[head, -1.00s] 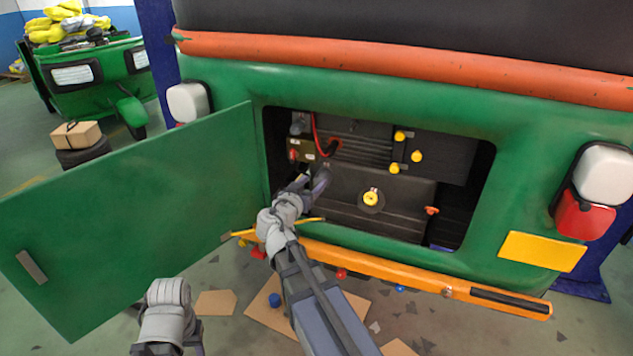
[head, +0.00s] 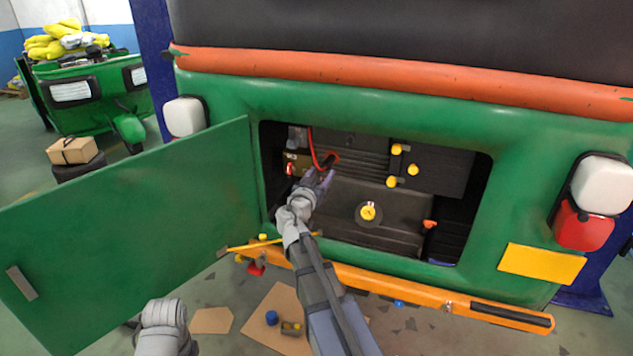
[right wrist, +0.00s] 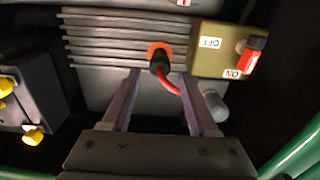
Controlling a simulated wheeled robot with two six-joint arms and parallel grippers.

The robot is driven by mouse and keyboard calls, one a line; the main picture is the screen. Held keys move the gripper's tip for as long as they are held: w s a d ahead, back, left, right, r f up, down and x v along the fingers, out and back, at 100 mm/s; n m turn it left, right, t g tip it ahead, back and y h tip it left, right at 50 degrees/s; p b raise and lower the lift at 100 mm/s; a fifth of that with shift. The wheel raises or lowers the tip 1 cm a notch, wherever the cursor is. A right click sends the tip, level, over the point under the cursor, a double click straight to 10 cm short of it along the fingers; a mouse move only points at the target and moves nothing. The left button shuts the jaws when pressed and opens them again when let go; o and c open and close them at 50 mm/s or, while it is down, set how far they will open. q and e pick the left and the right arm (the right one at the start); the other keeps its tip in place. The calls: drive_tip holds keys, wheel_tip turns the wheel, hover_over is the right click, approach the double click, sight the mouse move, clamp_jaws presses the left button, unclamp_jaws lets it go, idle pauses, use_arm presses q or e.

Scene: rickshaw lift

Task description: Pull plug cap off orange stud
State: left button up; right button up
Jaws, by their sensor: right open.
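The black plug cap (right wrist: 159,64) with a red cable sits on the orange stud (right wrist: 160,50), in front of a grey finned block inside the open bay. In the head view the cap (head: 327,163) and the stud's orange rim (head: 334,157) are small and close above my right fingertips. My right gripper (head: 319,180) reaches into the bay and is open. In the right wrist view its two fingers (right wrist: 161,88) point toward the cap, one on each side and below it. They look apart from the cap. My left gripper is out of view; only part of that arm shows.
A box with an ON/OFF switch (right wrist: 222,52) and a grey knob (right wrist: 214,104) are close right of the fingers in the wrist view. The green door (head: 130,215) stands open at left. An orange bumper (head: 400,285) runs below the bay. Yellow caps (head: 392,182) are at right.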

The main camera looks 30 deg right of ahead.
sight(326, 167)
drive_tip(key=shift+x, duration=1.9)
drive_tip(key=shift+c, duration=0.3)
clamp_jaws()
